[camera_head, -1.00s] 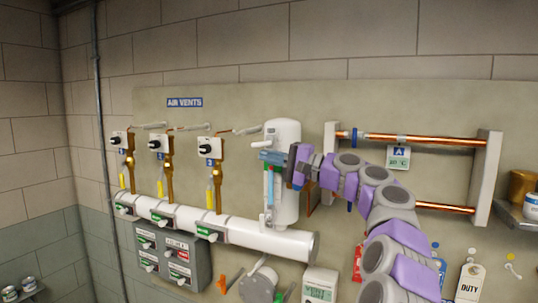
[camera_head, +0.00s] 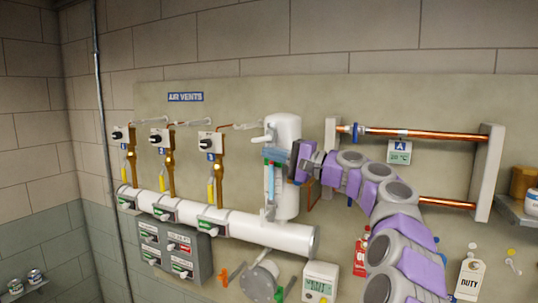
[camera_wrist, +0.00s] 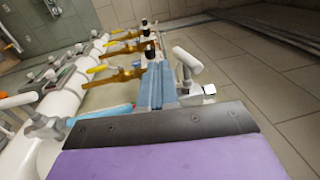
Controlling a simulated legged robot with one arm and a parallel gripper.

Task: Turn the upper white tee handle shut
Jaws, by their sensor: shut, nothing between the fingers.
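The upper white tee handle (camera_head: 262,139) sticks out to the left near the top of a white upright cylinder (camera_head: 287,133). In the wrist view the upper tee handle (camera_wrist: 187,60) stands just right of my blue fingers. My gripper (camera_head: 268,156) is just below this handle in the head view, with its fingers together and nothing between them. It also shows in the wrist view (camera_wrist: 158,72). I cannot tell whether the fingers touch the handle. A gauge tube with blue fill (camera_head: 270,184) runs below the gripper to a lower white fitting (camera_head: 268,213).
A white horizontal pipe (camera_head: 250,232) with green-marked valves runs below. Several brass vents with yellow levers (camera_head: 211,190) stand to the left. Copper pipes (camera_head: 440,135) are on the right, behind my arm. A grey switch box (camera_head: 176,250) is at the lower left.

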